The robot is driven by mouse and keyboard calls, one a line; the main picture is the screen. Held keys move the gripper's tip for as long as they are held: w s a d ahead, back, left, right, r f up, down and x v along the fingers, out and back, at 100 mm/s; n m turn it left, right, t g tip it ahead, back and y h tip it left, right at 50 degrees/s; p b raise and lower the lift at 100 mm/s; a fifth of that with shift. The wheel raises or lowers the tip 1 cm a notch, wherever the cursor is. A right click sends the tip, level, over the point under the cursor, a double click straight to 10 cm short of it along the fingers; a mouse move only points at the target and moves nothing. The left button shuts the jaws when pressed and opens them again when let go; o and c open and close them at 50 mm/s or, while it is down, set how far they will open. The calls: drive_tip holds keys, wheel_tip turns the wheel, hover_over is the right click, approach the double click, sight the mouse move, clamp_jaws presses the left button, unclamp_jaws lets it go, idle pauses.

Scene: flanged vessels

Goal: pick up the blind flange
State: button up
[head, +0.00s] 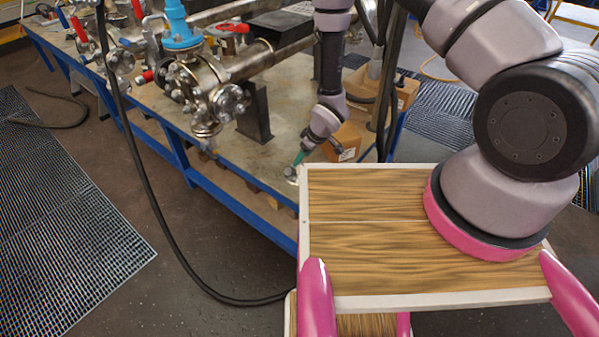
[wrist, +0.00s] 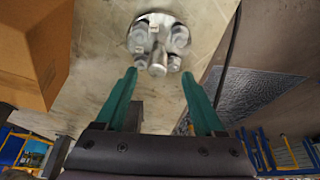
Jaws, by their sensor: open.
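The blind flange (wrist: 158,38) is a shiny round metal disc with several bolts and a short central stub. It lies on the worktable, ahead of my fingertips in the wrist view. In the head view the flange (head: 291,174) is small, near the table's front edge and partly hidden by my wooden deck. My gripper (wrist: 159,76) has two green fingers spread apart with nothing between them. The stub's end shows just beyond the gap between the tips. In the head view my gripper (head: 299,158) points down at the flange, close to it; contact cannot be told.
A cardboard box (head: 346,141) stands close to the right of my gripper; a box (wrist: 35,50) also fills the wrist view's upper left. A flanged pipe assembly with a blue valve (head: 180,35) stands to the left. Bare tabletop (head: 225,150) lies between.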

drive_tip(key=shift+x, duration=2.75)
drive_tip(key=shift+w+r, duration=0.15)
drive_tip(key=shift+w, duration=0.1)
clamp_jaws()
